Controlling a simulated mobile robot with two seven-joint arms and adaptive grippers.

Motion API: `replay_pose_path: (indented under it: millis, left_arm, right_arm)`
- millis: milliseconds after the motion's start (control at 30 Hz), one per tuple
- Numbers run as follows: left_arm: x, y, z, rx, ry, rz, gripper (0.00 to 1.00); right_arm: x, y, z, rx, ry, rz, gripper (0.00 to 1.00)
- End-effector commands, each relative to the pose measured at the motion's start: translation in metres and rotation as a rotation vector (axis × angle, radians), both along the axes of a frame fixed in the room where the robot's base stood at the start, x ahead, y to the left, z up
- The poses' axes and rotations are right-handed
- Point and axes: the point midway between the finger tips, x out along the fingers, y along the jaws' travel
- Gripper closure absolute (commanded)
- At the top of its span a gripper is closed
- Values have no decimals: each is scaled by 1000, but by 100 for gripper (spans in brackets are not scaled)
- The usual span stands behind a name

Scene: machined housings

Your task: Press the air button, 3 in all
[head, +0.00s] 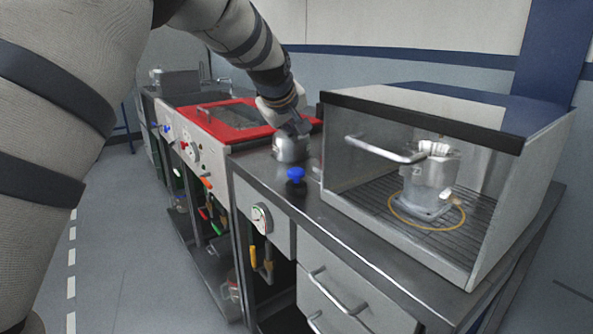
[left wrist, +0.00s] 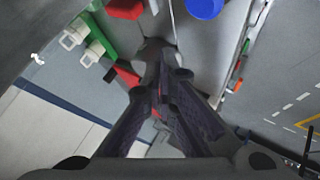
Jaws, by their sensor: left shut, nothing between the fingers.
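A blue mushroom-shaped button (head: 296,174) stands on the metal worktop near its front edge, left of the glass-fronted cabinet. A blue round cap shows at the top edge of the left wrist view (left wrist: 204,7). I see no label saying which control is the air button. My left gripper (head: 301,127) is shut and empty, above and behind the blue button and apart from it. Its closed fingers also show in the left wrist view (left wrist: 160,65). A metal domed part (head: 290,148) is just below the gripper; I cannot tell whether they touch. My right gripper is not in view.
The cabinet (head: 440,122) with a handle holds a machined housing (head: 430,180) on a grate. A red-framed lid (head: 235,118) lies farther left. A round dial (head: 261,218) and drawers (head: 335,290) are on the bench front. The floor at left is clear.

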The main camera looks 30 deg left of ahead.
Motion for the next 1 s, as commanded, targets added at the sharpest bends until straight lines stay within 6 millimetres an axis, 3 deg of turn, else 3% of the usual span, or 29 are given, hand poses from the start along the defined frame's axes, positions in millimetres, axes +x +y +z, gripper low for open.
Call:
replay_pose_path:
  millis: [100,333,1000]
  left_arm:
    - [1,0,-23,0,9,0,100]
    - [0,0,-46,0,3,-1,100]
    - [0,0,-52,0,1,0,100]
  right_arm:
    - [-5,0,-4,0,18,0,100]
    - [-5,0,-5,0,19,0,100]
    - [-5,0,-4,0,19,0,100]
